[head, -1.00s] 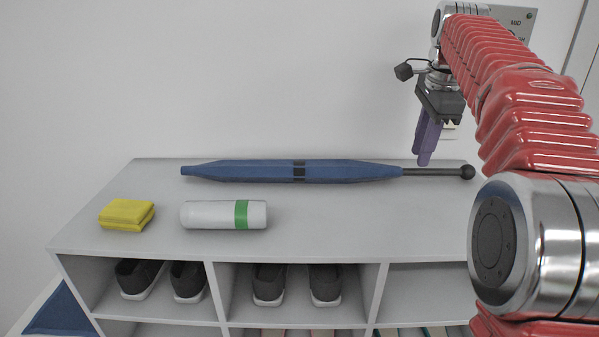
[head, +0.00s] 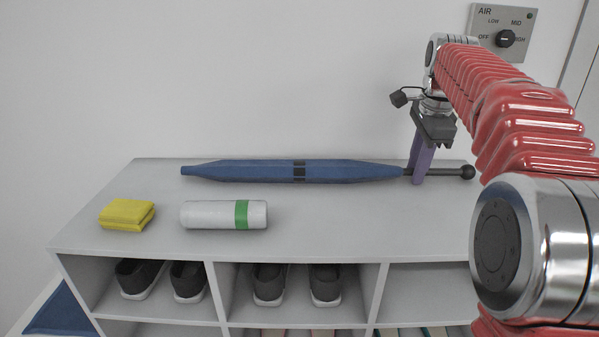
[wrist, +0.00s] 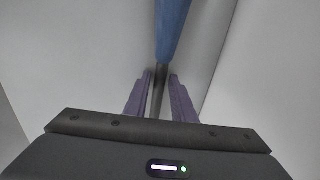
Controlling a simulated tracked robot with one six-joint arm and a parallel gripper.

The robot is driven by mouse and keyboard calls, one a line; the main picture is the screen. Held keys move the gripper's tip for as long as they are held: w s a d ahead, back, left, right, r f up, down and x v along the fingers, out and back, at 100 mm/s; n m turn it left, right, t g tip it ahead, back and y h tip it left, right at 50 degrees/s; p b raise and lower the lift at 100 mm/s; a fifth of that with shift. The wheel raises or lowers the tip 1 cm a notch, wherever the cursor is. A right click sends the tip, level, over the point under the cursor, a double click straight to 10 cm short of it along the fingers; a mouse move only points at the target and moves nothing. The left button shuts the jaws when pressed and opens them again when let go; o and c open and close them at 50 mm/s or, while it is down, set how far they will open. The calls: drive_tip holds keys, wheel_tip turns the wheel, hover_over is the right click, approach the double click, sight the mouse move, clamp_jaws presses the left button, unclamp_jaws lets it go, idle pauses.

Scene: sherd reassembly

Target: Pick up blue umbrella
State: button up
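The folded blue umbrella (head: 240,171) lies on top of the white shelf unit, near the wall. Its dark shaft and round knob (head: 467,172) point right. My gripper (head: 420,178) is down at the shaft, just right of the blue cloth. In the wrist view, the dark shaft (wrist: 158,92) passes between the two purple fingers of my gripper (wrist: 160,82), and the blue cloth (wrist: 171,28) extends ahead. The fingers are apart, with a small gap visible beside the shaft.
The shelf top (head: 350,215) also holds a yellow folded cloth (head: 127,214) and a white cylinder with a green band (head: 212,215), both in front of the umbrella. Dark shoes (head: 268,283) stand in the compartments below. A wall control panel (head: 503,32) is at upper right.

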drive_tip(key=shift+c, duration=0.3)
clamp_jaws()
drive_tip(key=shift+r, duration=0.15)
idle(0.3)
wheel_tip(320, 180, up, 9)
drive_tip(key=shift+f, duration=0.1)
drive_tip(key=shift+r, duration=0.5)
idle(0.9)
